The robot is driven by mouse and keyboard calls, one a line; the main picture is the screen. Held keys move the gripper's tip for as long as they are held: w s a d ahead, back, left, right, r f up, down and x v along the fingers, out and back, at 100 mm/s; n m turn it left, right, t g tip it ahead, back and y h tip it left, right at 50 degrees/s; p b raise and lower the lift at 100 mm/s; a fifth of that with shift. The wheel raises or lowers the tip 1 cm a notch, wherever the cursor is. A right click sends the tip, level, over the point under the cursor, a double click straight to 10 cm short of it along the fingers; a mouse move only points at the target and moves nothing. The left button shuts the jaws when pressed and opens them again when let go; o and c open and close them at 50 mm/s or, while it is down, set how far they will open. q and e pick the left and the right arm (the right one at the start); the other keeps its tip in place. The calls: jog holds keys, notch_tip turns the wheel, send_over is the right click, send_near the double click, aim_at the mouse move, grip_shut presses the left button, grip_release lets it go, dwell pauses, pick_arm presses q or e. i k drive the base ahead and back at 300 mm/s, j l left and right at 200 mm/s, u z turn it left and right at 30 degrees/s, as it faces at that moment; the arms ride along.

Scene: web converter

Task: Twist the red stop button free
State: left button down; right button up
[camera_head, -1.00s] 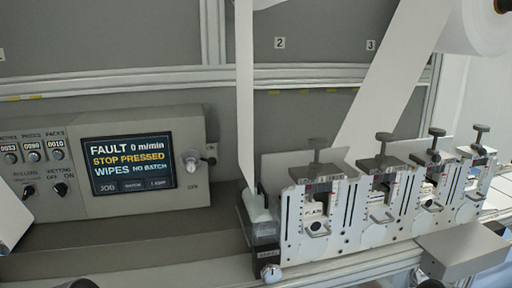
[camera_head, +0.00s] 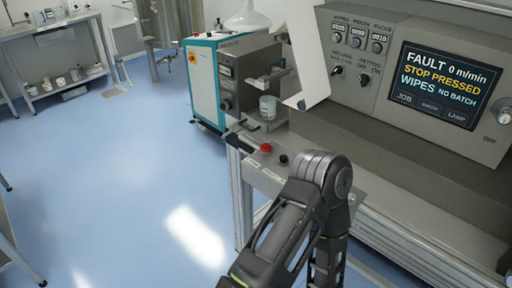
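The red stop button (camera_head: 266,148) sits on a narrow grey ledge at the front left end of the machine, beside a small black knob (camera_head: 283,159). Nothing is seen touching the button. One of my arms rises from the bottom edge, its bent joint just right of and below the button; I cannot tell which arm it is. The machine's screen (camera_head: 447,85) reads FAULT, 0 m/min, STOP PRESSED, WIPES NO BATCH.
A dark elongated part (camera_head: 240,142) lies left of the button. A teal and white cabinet (camera_head: 205,85) stands further back. Blue floor (camera_head: 130,170) is open to the left.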

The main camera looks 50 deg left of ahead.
aim_at(266, 148)
jog(key=u, duration=1.75)
jog(key=i+j+u, duration=0.1)
jog(key=u, duration=0.25)
